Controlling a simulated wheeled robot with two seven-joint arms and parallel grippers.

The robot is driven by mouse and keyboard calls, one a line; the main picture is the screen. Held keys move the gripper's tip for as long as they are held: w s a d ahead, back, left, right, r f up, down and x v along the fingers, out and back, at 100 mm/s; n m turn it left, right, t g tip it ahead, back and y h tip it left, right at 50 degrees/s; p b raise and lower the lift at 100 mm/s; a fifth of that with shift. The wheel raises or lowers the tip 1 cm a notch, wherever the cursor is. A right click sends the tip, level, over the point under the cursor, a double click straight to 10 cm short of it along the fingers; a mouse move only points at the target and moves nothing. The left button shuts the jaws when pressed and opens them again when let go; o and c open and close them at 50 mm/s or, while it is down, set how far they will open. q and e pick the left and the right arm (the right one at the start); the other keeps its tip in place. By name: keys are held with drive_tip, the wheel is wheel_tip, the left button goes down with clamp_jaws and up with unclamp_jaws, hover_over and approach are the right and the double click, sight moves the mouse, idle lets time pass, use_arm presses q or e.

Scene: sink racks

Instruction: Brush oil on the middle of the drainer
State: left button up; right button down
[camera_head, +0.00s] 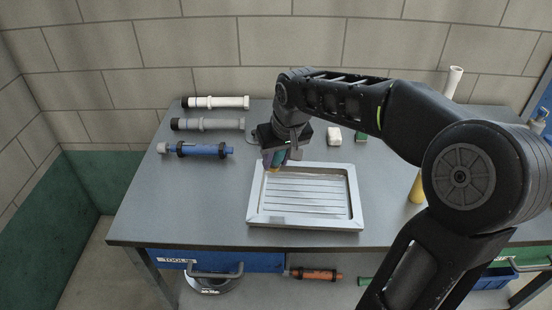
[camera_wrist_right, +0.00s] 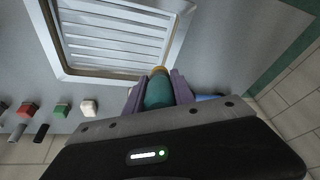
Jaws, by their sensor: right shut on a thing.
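The drainer (camera_head: 308,202) is a pale metal tray with parallel slats and a raised rim, lying on the grey table. In the right wrist view it fills the upper middle (camera_wrist_right: 115,35). My right gripper (camera_head: 273,159) is shut on a teal brush (camera_wrist_right: 158,93) with a yellowish end. In the head view the gripper is at the drainer's back left corner, with the brush pointing down. In the right wrist view the brush end points to the drainer's near edge. I cannot tell whether it touches. My left gripper is not in view.
White (camera_head: 216,102), grey (camera_head: 208,124) and blue (camera_head: 203,150) tube-like items lie at the back left. A white block (camera_head: 334,135) and a green block (camera_head: 361,137) sit behind the drainer. A yellow upright item (camera_head: 417,190) stands right. The table's left front is clear.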

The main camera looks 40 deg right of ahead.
sight(276, 169)
drive_tip(key=shift+w+a, duration=0.15)
drive_tip(key=shift+w, duration=0.05)
drive_tip(key=shift+s+f, duration=0.1)
drive_tip(key=shift+f, duration=0.2)
drive_tip(key=shift+f+b, duration=1.85)
drive_tip(key=shift+f, duration=0.45)
